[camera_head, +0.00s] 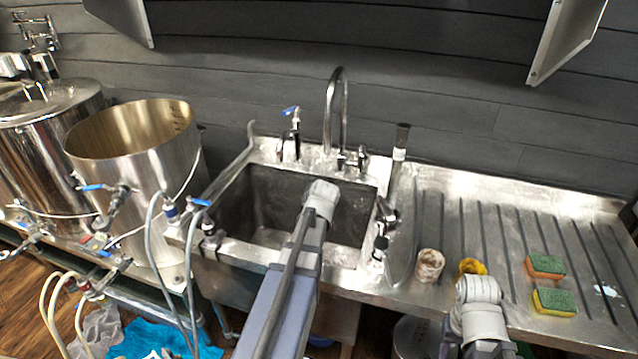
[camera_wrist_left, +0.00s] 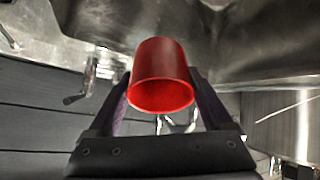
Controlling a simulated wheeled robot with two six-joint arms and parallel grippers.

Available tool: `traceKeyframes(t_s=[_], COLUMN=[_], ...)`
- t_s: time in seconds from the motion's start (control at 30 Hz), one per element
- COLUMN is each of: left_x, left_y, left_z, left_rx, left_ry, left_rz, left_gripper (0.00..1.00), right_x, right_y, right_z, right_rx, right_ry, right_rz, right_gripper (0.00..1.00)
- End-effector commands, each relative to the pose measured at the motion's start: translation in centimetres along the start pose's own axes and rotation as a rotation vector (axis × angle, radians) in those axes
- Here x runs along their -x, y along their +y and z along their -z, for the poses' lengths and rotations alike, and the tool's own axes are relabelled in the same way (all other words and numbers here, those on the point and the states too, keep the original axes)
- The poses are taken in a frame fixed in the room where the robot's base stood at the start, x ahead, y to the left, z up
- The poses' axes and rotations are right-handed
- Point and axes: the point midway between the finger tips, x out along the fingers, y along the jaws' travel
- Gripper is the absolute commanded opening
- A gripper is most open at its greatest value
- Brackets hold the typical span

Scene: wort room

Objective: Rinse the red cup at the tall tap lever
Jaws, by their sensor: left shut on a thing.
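The red cup (camera_wrist_left: 162,72) is between the two fingers of my left gripper (camera_wrist_left: 162,88) in the left wrist view. The gripper is shut on it, and its open rim shows towards the camera. In the head view my left arm reaches over the sink (camera_head: 255,205); its wrist hides the cup and fingers. The tall tap (camera_head: 341,105) is a curved chrome spout behind the sink, beyond my left wrist. Its small lever (camera_head: 361,157) is at the right of its base. My right arm is over the drainboard, its gripper hidden.
A shorter tap with a blue handle (camera_head: 291,112) stands left of the tall tap. A stained beige cup (camera_head: 429,265), a yellow item (camera_head: 472,267) and two sponges (camera_head: 545,266) (camera_head: 554,302) sit on the drainboard (camera_head: 500,215). A big steel pot (camera_head: 140,175) stands left.

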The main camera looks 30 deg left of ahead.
Motion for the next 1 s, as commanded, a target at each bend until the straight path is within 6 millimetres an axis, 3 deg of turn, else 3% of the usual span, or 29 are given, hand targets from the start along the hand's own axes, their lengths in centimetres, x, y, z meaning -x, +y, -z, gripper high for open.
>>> traceKeyframes(t_s=[0.23,0.8,1.0], left_x=[0.9,6.0,6.3], left_y=[-0.1,-1.1,-1.2], left_z=[0.1,0.3,0.2], left_rx=[0.000,0.000,0.000], left_ry=[0.000,0.000,0.000], left_rz=[0.000,0.000,0.000], left_gripper=[0.29,0.29,0.29], right_x=[0.7,3.9,4.0], right_y=[0.1,0.4,0.4], right_z=[0.0,-0.2,-0.2], right_rx=[0.000,0.000,0.000], right_ry=[0.000,0.000,0.000], right_rz=[0.000,0.000,0.000], right_gripper=[0.49,0.49,0.49])
